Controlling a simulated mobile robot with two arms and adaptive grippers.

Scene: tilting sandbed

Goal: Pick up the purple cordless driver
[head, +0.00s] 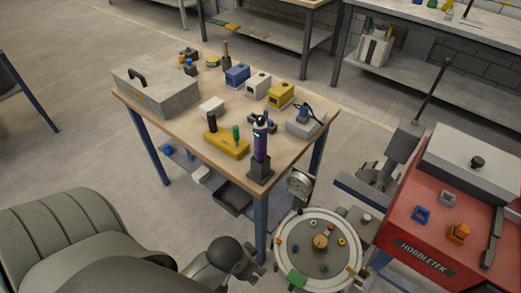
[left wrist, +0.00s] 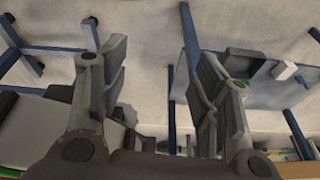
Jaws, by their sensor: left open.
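The purple cordless driver (head: 261,142) stands upright in a dark square base (head: 260,172) at the front corner of the wooden-topped table (head: 180,125). My left gripper (head: 250,262) is low in the head view, below and slightly left of the driver, and apart from it. In the left wrist view my left gripper (left wrist: 160,80) has its two fingers spread, with only floor and blue legs showing between them. The driver is not visible in the left wrist view. My right gripper is in neither view.
A yellow tool (head: 227,145) lies left of the driver; a grey device (head: 305,124) is right of it. A grey toolbox (head: 157,92) and several small boxes stand farther back. A round tray (head: 322,268) and red machine (head: 420,225) are at the lower right.

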